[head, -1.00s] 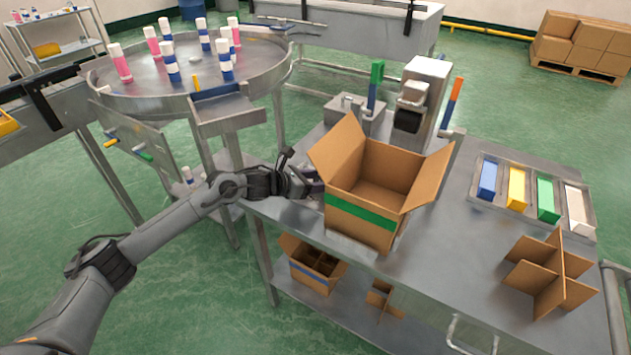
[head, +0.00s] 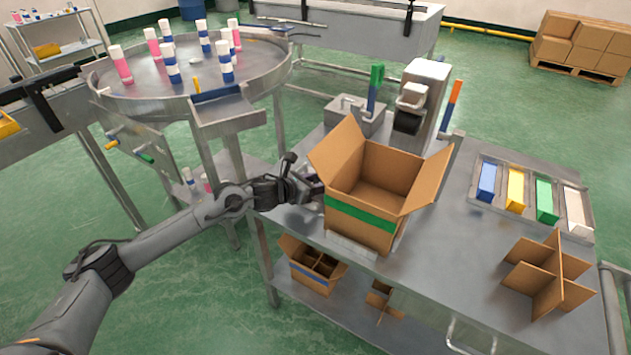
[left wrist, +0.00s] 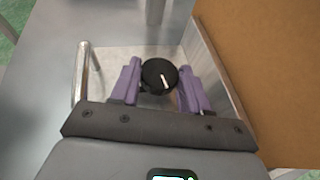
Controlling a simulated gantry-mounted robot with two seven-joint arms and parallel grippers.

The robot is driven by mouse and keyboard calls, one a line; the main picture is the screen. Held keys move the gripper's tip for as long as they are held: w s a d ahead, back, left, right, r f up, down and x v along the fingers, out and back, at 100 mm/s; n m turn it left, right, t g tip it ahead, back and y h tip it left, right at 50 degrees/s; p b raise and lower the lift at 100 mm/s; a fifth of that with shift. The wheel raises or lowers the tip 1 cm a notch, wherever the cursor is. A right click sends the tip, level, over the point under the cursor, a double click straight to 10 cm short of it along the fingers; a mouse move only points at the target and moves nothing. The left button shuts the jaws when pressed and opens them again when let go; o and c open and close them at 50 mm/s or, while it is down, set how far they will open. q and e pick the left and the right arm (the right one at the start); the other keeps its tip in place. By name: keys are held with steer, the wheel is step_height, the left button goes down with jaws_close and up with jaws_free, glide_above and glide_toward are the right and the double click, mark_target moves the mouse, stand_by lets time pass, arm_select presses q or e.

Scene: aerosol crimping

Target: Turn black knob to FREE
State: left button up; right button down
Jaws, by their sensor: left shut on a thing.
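The black knob (left wrist: 159,76) is round with a white pointer line, which points down and slightly right in the left wrist view. It sits on a small metal housing (left wrist: 107,65). My left gripper (left wrist: 160,84) has its two purple fingers on either side of the knob and is shut on it. In the head view my left gripper (head: 312,184) is just left of the open cardboard box, and the knob is hidden there. I cannot read any FREE marking. My right gripper is not in view.
The open cardboard box (head: 362,222) with a green stripe stands close to the right of my left gripper. A tray of coloured blocks (head: 475,192) and a cardboard divider (head: 545,270) are at the right.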

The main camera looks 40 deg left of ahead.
arm_select(q)
steer(key=n+y, duration=0.2)
steer(key=shift+d+y, duration=0.3)
steer(key=shift+n+y, duration=1)
steer(key=o, duration=0.8)
steer(key=p+v, duration=0.2)
steer(key=v, duration=0.8)
steer(key=shift+s+d+r, duration=0.15)
steer(key=shift+s+r, duration=0.05)
steer(key=shift+s, duration=0.15)
